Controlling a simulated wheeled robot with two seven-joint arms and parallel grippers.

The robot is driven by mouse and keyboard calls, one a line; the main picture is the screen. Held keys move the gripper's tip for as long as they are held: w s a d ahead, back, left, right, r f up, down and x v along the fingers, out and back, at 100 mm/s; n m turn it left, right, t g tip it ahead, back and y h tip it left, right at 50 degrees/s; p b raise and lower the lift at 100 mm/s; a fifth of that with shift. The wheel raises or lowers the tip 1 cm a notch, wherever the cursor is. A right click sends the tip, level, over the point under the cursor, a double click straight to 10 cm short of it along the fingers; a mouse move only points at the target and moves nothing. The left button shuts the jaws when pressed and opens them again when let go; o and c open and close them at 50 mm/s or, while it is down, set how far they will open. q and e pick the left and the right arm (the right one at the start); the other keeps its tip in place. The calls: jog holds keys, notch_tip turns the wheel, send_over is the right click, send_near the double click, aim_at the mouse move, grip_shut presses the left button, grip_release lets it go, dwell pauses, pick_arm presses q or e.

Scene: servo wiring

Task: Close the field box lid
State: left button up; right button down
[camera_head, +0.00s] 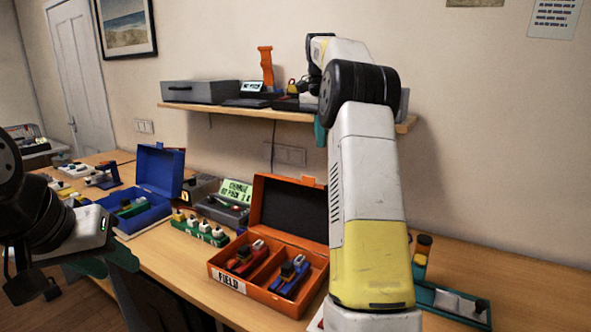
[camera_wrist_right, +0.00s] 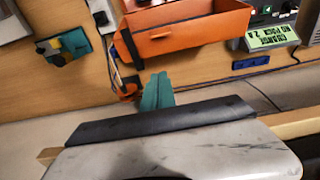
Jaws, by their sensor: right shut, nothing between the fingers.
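The orange field box (camera_head: 228,281) sits on the table with its lid (camera_head: 292,208) standing open at the back, dark inner face toward the front. A red tool (camera_head: 246,258) and a blue tool (camera_head: 290,277) lie in separate compartments. In the right wrist view, part of the orange box and lid (camera_wrist_right: 190,38) shows at the top. My right gripper (camera_wrist_right: 157,90) is shut and empty, with its teal fingers apart from the box. In the head view its teal tip (camera_head: 319,131) is above and behind the lid, near the shelf. My left gripper (camera_head: 38,288) is at the far left; its jaw opening is unclear.
A shelf (camera_head: 235,110) with a grey case (camera_head: 200,91) runs along the wall close to my right arm. A blue open box (camera_head: 140,217), a green terminal block (camera_head: 200,231) and a lit display (camera_head: 237,190) stand left of the field box. A teal tray (camera_head: 450,303) stands right.

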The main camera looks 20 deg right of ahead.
jog(key=f, duration=0.3)
jog(key=s+a+f, duration=0.1)
jog(key=f, duration=0.5)
jog(key=shift+s+a, duration=0.15)
jog(key=shift+a, duration=0.05)
jog(key=shift+s+a+r, duration=0.1)
jog(key=shift+s+a, duration=0.3)
jog(key=shift+a, duration=0.05)
